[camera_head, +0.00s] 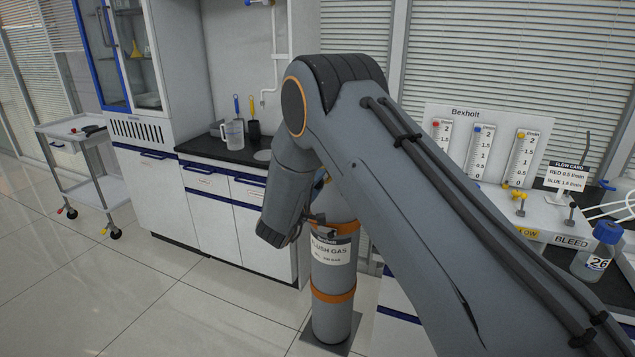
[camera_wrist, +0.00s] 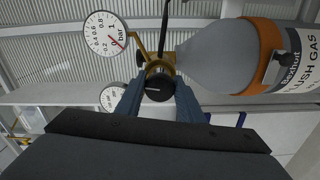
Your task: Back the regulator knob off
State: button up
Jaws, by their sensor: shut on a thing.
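The regulator knob (camera_wrist: 157,84), round and black with a pale mark on its face, shows in the wrist view on a brass-coloured regulator. My gripper (camera_wrist: 159,90) is shut on it, with one blue-grey finger on each side. The knob is beside the neck of the grey flush gas cylinder (camera_wrist: 220,55). A bar gauge (camera_wrist: 106,36) with a red needle is to the upper left of the knob, and a second gauge (camera_wrist: 112,97) is partly hidden by a finger. In the head view the cylinder (camera_head: 332,272) stands upright; my arm hides the knob and gripper.
A bench panel with flow tubes (camera_head: 480,145) is at the right, with a blue-capped bottle (camera_head: 597,252) near it. A counter (camera_head: 225,150) with a clear jug (camera_head: 233,134) stands behind the arm. A trolley (camera_head: 88,160) is far left. The tiled floor at left is clear.

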jog(key=shift+n, duration=0.8)
jog(key=o, duration=1)
jog(key=shift+o, duration=0.2)
jog(key=shift+s, duration=0.1)
jog(key=b+v, duration=0.1)
jog(key=v, duration=0.6)
jog(key=shift+s+a, duration=0.15)
jog(key=shift+s, duration=0.15)
